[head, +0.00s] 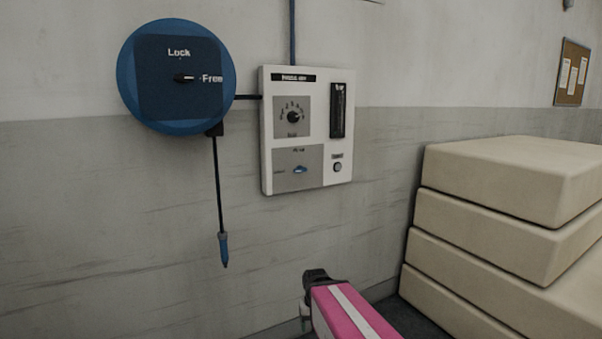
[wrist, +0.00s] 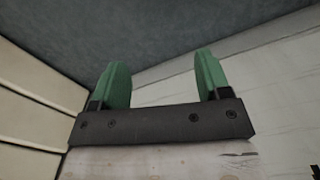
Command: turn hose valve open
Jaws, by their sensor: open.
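A white wall panel (head: 307,130) hangs on the grey wall in the head view. A small blue valve handle (head: 300,169) sits on its lower left grey plate. The handle lies roughly level; its small labels are too blurred to read. My pink arm is at the bottom of the head view, below and right of the panel, well away from the handle. In the wrist view my gripper (wrist: 162,62) has two green fingers spread wide with nothing between them. The valve handle does not show in the wrist view.
A blue hose reel (head: 140,110) marked Lock and Free is left of the panel. Its hose hangs down to a blue nozzle (head: 224,250). Stacked cream rolls or pads (head: 500,235) stand on the right. The wall below the panel is clear.

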